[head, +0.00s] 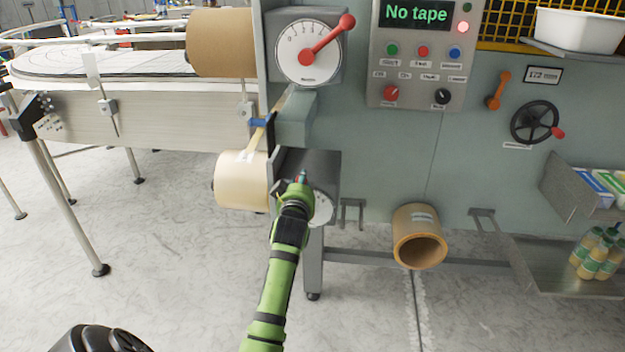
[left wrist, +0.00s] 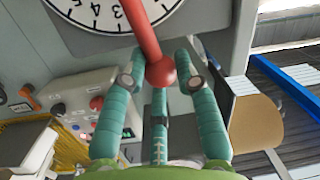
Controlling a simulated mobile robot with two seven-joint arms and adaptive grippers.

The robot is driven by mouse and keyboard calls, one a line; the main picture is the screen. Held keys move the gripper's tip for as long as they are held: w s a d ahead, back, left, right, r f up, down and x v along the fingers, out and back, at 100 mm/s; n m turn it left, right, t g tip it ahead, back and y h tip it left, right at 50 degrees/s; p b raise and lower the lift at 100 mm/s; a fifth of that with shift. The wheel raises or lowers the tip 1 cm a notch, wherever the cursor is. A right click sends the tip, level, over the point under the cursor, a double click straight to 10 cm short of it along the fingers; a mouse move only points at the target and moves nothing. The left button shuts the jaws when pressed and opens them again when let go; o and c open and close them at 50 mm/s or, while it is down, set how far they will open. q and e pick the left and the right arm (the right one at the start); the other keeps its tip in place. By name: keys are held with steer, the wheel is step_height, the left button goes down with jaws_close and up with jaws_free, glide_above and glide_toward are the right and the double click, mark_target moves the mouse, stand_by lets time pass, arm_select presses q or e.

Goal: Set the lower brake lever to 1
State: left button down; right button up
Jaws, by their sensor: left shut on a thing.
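The lower brake dial (head: 322,208) is white and sits on a dark box at the machine's lower left, mostly hidden behind my left gripper (head: 300,183). In the left wrist view the dial (left wrist: 95,14) shows part of its number scale. The red lower brake lever (left wrist: 147,35) crosses the dial and ends in a round knob (left wrist: 160,72). The fingers of my left gripper (left wrist: 160,80) are closed around the knob. The lever crosses the scale beside the 3, but its exact reading is hard to tell. My right gripper is not in view.
The upper brake dial (head: 300,65) has its own red lever, pointing up right. A tape roll (head: 241,180) is beside the lower brake box, with tape running upward. The panel display (head: 416,14) reads "No tape". An empty-cored roll (head: 420,237) hangs to the right.

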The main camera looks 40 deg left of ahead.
arm_select(q)
steer(key=shift+s+a+f+n+h+p, duration=0.15)
steer(key=shift+s+a+f+n+p, duration=0.15)
steer(key=shift+a+n, duration=0.25)
steer(key=shift+s+a+f+n+h+p, duration=0.15)
steer(key=shift+s+a+n+h+p, duration=0.15)
steer(key=shift+a+n, duration=0.2)
steer(key=shift+s+a+f+n+h+p, duration=0.1)
steer(key=shift+s+a+f+n+p, duration=0.1)
steer(key=shift+s+a+n, duration=0.3)
steer(key=shift+w+f, duration=0.1)
steer(key=c, duration=0.9)
jaws_free()
steer(key=shift+a, duration=0.1)
steer(key=shift+c, duration=0.2)
glide_toward(289, 180)
steer(key=v, duration=0.6)
steer(key=shift+f, duration=0.25)
